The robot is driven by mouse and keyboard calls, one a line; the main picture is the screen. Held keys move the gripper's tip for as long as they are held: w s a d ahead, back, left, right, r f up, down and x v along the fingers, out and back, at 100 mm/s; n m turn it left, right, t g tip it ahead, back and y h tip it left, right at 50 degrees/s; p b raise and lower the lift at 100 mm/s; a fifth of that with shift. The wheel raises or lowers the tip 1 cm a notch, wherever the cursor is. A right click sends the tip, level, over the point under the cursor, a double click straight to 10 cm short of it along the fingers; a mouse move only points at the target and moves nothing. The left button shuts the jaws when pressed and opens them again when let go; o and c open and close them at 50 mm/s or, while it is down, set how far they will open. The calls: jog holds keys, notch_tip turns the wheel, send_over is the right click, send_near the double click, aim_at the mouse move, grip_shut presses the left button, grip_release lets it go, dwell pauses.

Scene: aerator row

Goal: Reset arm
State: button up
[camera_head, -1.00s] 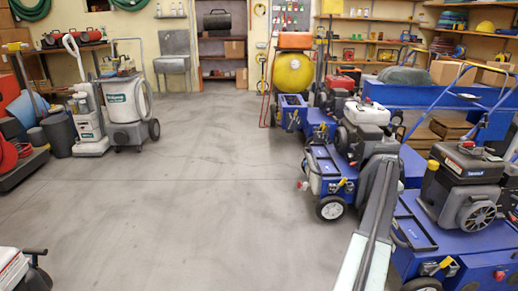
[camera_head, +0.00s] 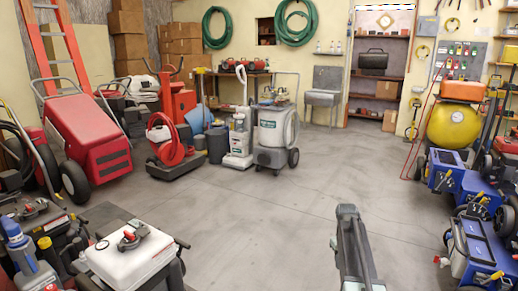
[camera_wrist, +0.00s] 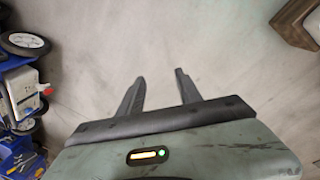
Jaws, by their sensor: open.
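My gripper (camera_wrist: 158,92) shows in the wrist view with its two dark fingers apart. Nothing is between them, and bare grey floor lies beyond. In the head view my arm (camera_head: 352,250) rises from the bottom edge, right of centre, over open floor. The fingers cannot be made out there. The gripper touches nothing that I can see.
Blue wheeled machines (camera_head: 485,240) line the right side, near a yellow tank (camera_head: 453,126). A white-topped engine (camera_head: 130,252) stands at lower left. A red cart (camera_head: 88,135) and a grey tank machine (camera_head: 273,135) stand beyond. The middle floor (camera_head: 300,205) is clear.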

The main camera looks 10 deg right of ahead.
jog(key=s+a+r+n+p, duration=0.1)
jog(key=s+a, duration=0.2)
jog(key=a, duration=0.7)
jog(key=s+a+r, duration=0.1)
jog(key=s+a, duration=0.3)
jog(key=a, duration=0.6)
jog(key=s+a+m+y, duration=0.25)
jog(key=s+a, duration=0.45)
jog(key=s, duration=0.4)
notch_tip(320, 180, up, 38)
jog(key=p, duration=3.8)
jog(key=shift+w+g+h+p, duration=0.15)
jog(key=shift+g+h+p, duration=0.15)
jog(key=shift+h, duration=0.15)
jog(key=shift+d, duration=0.1)
jog(key=shift+f, duration=0.1)
jog(key=shift+c, duration=0.5)
